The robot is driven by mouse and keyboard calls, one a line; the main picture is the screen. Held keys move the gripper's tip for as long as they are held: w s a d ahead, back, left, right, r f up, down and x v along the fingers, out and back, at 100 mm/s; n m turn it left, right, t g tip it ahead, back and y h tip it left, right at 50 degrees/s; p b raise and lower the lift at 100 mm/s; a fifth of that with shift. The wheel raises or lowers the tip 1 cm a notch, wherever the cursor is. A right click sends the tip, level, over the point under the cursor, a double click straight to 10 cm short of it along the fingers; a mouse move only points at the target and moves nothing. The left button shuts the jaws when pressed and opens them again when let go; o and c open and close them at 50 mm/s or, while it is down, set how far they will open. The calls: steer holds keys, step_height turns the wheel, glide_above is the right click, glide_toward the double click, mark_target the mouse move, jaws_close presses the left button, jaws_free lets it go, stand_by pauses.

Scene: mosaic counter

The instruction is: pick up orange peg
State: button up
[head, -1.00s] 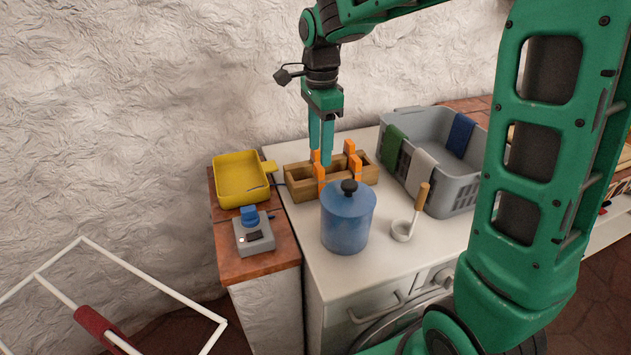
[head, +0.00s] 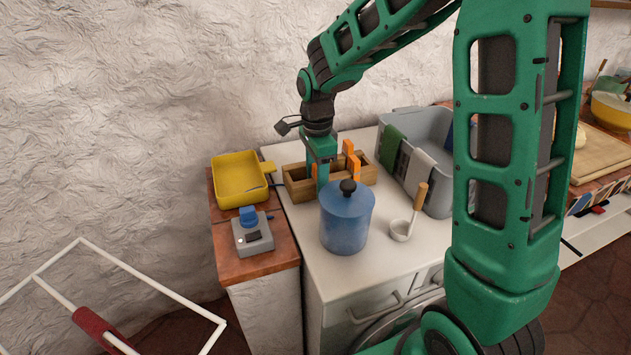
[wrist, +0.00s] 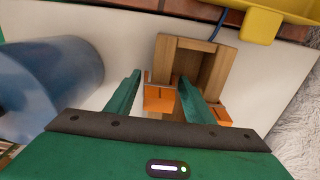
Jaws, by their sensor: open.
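A wooden box (head: 296,187) with open compartments stands on the white counter. Orange pegs sit at its walls: two upright at its right part, a rear one (head: 348,147) and a front one (head: 355,170), and a sliver of another (head: 314,171) beside my gripper. My gripper (head: 323,186) points down at the box's left part, low and open. In the wrist view, one orange peg (wrist: 158,99) lies between my open fingers (wrist: 160,76), with no clear contact. Another orange peg (wrist: 218,116) shows right of the right finger, partly hidden.
A blue lidded pot (head: 345,226) stands close in front of the box. A white ladle (head: 401,230) and a grey basket with cloths (head: 440,197) are to the right. A yellow tray (head: 238,183) and a grey device (head: 254,237) are on the left.

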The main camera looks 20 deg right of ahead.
steer(key=c, duration=0.8)
steer(key=shift+r, duration=0.55)
step_height(320, 180, up, 3)
steer(key=shift+r, duration=0.2)
steer(key=shift+s+a+r, duration=1.05)
steer(key=shift+a+r, duration=0.05)
steer(key=shift+a, duration=0.5)
steer(key=shift+s+a+r, duration=1.05)
steer(key=shift+a+r, duration=0.05)
steer(key=shift+a, duration=0.55)
steer(key=shift+s+a+r, duration=1.05)
steer(key=shift+a+r, duration=0.05)
steer(key=shift+a, duration=0.5)
steer(key=shift+s, duration=0.15)
